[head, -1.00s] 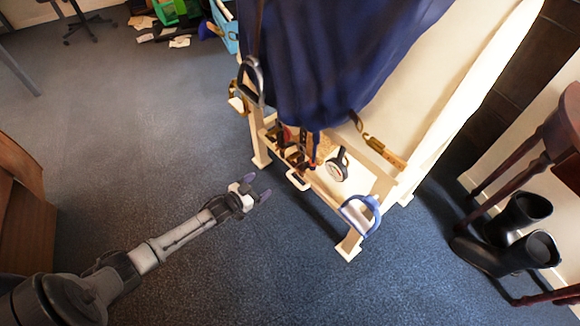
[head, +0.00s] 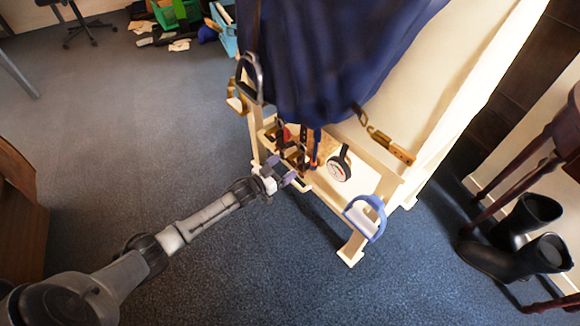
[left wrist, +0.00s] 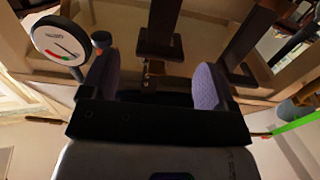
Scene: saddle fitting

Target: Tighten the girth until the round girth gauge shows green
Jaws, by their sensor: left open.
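The round girth gauge (head: 340,168) has a white dial and hangs at the front of the wooden stand. In the left wrist view the gauge (left wrist: 62,42) shows red and green marks low on its dial; the dark needle points down to the right, and I cannot tell its exact reading. Dark girth straps (head: 303,150) hang below the blue cover; straps (left wrist: 162,28) also show ahead of my gripper. My left gripper (head: 281,170) is open at the stand's front rail. A small brass-coloured piece (left wrist: 151,75) lies between its purple fingertips, not gripped. My right gripper is out of view.
The blue cover (head: 340,50) drapes over the wooden stand (head: 350,248). A blue-framed stirrup (head: 366,218) hangs right of the gauge, a dark one (head: 250,80) at the left.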

